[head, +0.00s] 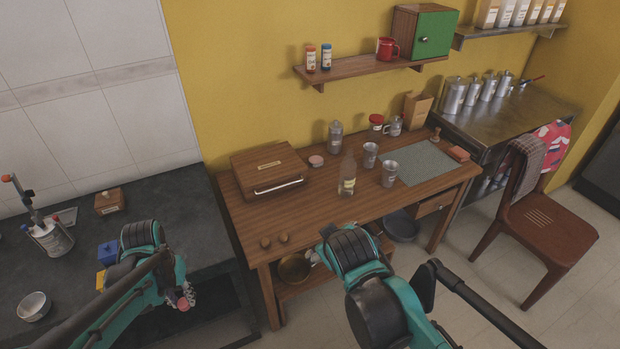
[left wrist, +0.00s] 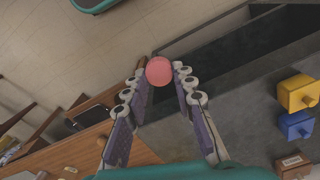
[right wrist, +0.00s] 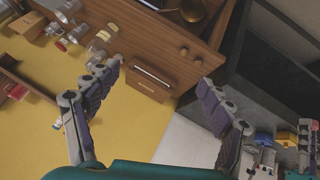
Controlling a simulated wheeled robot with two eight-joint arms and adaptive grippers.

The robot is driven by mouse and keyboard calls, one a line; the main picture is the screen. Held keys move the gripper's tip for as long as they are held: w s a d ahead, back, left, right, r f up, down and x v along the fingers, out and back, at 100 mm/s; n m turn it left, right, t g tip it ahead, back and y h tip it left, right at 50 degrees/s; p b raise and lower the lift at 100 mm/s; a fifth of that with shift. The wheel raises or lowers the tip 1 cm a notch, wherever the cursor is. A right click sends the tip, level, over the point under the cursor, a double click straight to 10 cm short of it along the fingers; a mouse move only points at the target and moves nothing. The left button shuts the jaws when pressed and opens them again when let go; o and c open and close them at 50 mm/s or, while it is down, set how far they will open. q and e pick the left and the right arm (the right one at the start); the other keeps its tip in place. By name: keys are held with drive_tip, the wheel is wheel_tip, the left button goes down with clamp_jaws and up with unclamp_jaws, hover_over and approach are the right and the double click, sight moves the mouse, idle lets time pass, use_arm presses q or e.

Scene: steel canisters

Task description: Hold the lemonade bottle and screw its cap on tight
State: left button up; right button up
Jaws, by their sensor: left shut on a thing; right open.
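The lemonade bottle (head: 347,181), clear with a pale label, stands upright on the wooden table. Whether anything sits on its neck is too small to tell. My left gripper (left wrist: 159,76) is shut on a round pink cap (left wrist: 159,71), held at its fingertips. In the head view the cap (head: 183,307) is low at the left, in front of the dark counter and well away from the bottle. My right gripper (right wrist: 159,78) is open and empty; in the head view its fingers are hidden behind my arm.
Two metal cups (head: 389,174) stand close right of the bottle. A wooden box (head: 268,170) and a low pink round item (head: 316,161) are to its left. A grey mat (head: 425,164) lies at right. The table's front middle is clear.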

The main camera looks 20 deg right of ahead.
drive_tip(key=w+d+f+n+t+h+b, duration=0.1)
drive_tip(key=w+d+n+h+b, duration=0.1)
drive_tip(key=w+d+n, duration=0.45)
drive_tip(key=w+d+f+n+t+h+b, duration=0.1)
drive_tip(key=w+d+f+n+h, duration=0.15)
drive_tip(key=w, duration=0.65)
drive_tip(key=w+d+f+n+t+h+b, duration=0.1)
drive_tip(key=w+d+n+h+b, duration=0.1)
drive_tip(key=w+d+n, duration=0.4)
use_arm(q)
drive_tip(key=s+d+f+m+b, duration=0.1)
drive_tip(key=s+d+f+m, duration=0.2)
drive_tip(key=d+f+m, duration=0.4)
drive_tip(key=s+d+f+m+b, duration=0.2)
drive_tip(key=s+d+f+m, duration=0.2)
drive_tip(key=d+f+m, duration=0.4)
drive_tip(key=shift+s+d, duration=0.25)
drive_tip(key=shift+d, duration=0.5)
use_arm(e)
drive_tip(key=w+d+f+n+t+h, duration=0.3)
drive_tip(key=w+d+f+n, duration=0.1)
drive_tip(key=w+f+n, duration=0.6)
wheel_tip(320, 180, down, 4)
drive_tip(key=shift+w+d+r, duration=0.2)
drive_tip(key=shift+w+r, duration=0.05)
drive_tip(key=shift+w, duration=0.3)
use_arm(q)
drive_tip(key=shift+r, duration=0.1)
use_arm(e)
drive_tip(key=shift+r, duration=0.1)
